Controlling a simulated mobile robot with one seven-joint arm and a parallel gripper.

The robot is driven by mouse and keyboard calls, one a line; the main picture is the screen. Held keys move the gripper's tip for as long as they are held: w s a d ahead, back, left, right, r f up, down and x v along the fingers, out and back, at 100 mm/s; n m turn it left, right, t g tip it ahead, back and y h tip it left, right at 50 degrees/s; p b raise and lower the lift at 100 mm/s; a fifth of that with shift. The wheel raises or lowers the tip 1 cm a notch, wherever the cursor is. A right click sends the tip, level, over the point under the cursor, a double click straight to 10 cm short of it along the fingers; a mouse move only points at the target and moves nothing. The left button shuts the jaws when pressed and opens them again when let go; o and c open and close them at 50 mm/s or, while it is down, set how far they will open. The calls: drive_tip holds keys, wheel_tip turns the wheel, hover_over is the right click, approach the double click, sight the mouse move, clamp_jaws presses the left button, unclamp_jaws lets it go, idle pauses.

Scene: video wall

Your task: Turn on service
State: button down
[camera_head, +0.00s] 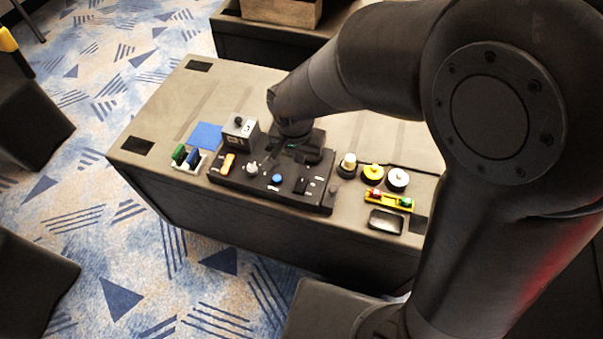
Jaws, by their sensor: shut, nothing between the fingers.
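A grey box (239,133) stands behind the panel's left part. Green and blue blocks in a white holder (188,160) and a blue square (206,136) are left. Yellow and white round pieces (373,172), a yellow holder (388,199) and a black dish (386,222) are right.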

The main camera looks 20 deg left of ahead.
sight(302, 181)
drive_tip(key=f, duration=0.4)
drive_tip(key=w+f, duration=0.1)
drive_tip(key=f, duration=0.2)
drive_tip(key=w+f, duration=0.1)
drive_tip(key=f, duration=0.3)
drive_tip(key=shift+f, duration=0.3)
drive_tip(key=shift+f+g, duration=0.2)
drive_tip(key=shift+g, duration=0.1)
drive_tip(key=shift+s, duration=0.15)
drive_tip(key=shift+s+r, duration=0.1)
drive_tip(key=shift+s, duration=0.55)
drive_tip(key=shift+r, duration=0.15)
